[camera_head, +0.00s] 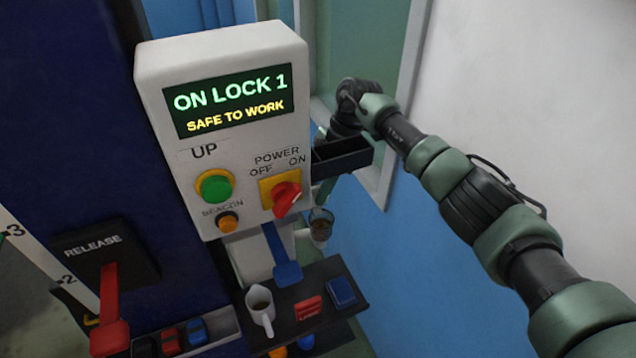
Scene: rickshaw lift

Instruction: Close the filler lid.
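I cannot clearly pick out a filler lid. A small clear cup with brown liquid (320,226) sits at the right side, below the control box. A blue flat-ended lever or flap (285,262) hangs under the control box, in front of a pale unit. My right arm comes in from the right edge. Its dark gripper end (349,106) is just right of the control box, above a black open tray (342,155). Its fingertips cannot be made out, nor whether it holds anything. My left gripper is not in view.
The white control box (220,62) reads "ON LOCK 1, SAFE TO WORK". A dark shelf (338,312) holds a white jug (260,308), a red item (308,308) and a blue item (342,291). A red release lever (110,310) stands at the left. A wall bounds the right.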

